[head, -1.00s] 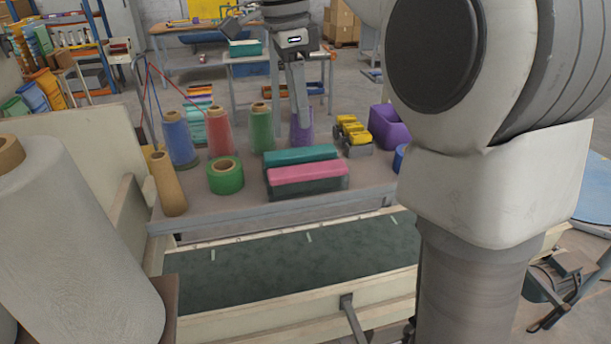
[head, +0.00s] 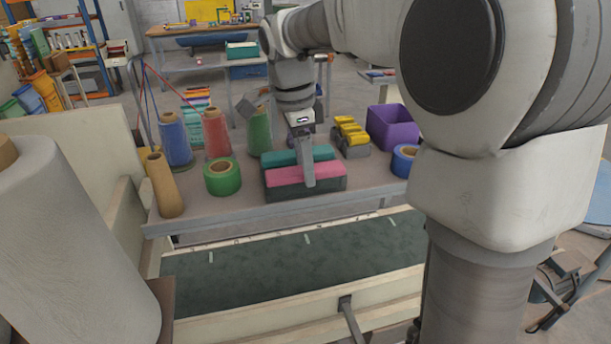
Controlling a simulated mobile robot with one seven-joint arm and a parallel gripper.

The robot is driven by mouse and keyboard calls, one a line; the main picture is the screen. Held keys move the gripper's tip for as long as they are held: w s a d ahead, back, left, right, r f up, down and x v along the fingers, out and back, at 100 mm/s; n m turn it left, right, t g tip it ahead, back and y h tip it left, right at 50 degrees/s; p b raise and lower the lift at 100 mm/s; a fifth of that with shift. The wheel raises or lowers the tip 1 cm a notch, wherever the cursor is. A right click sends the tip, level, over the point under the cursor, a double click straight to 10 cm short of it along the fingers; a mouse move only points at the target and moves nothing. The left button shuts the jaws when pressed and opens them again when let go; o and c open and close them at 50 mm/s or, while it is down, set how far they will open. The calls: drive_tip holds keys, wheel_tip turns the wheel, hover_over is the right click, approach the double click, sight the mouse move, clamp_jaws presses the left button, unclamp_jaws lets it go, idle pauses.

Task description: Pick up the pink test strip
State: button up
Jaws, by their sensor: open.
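The pink test strip (head: 280,176) lies along the front of a dark holder (head: 285,193) on the grey table. A teal strip (head: 281,157) lies parallel just behind it. My gripper (head: 308,182) points down over the right half of the pink strip. One finger shows in front of the strips and hides a small part of them. The jaws are open, and nothing shows between them. I cannot tell whether the finger touches the strip.
A green tape roll (head: 222,177) stands left of the holder. Thread cones, including a red one (head: 216,134), stand behind. A rack of yellow pieces (head: 350,137), a purple bin (head: 391,128) and a blue tape roll (head: 403,160) are to the right. A green-topped conveyor (head: 290,266) runs in front.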

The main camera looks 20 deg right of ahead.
drive_tip(key=shift+c, duration=0.2)
clamp_jaws()
drive_tip(key=shift+r, duration=0.1)
